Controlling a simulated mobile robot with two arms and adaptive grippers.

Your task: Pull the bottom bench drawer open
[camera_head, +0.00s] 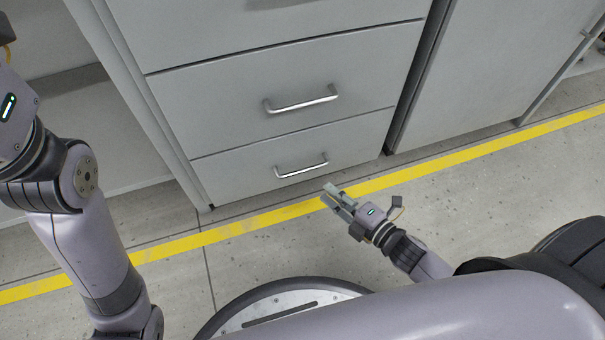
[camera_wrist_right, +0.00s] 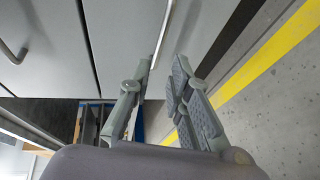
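The bottom bench drawer (camera_head: 240,175) is the lowest grey front in the head view and looks flush and shut. Its silver bar handle (camera_head: 301,167) runs across the front. My right gripper (camera_head: 329,193) is low over the floor, just in front of and below the handle's right end, pointing at the drawer. In the right wrist view its two fingers (camera_wrist_right: 158,75) are apart with nothing between them. A pale bar, apparently the handle (camera_wrist_right: 162,35), lies just beyond the fingertips. My left gripper's housing (camera_head: 12,105) is at the left edge; its fingers are not visible.
The drawer above (camera_head: 290,85) has a similar handle (camera_head: 301,100) and is shut. A yellow floor stripe (camera_head: 235,228) runs along the bench. An open bay (camera_head: 90,130) lies left of the drawers, a closed panel (camera_head: 480,75) right. The floor before the drawer is clear.

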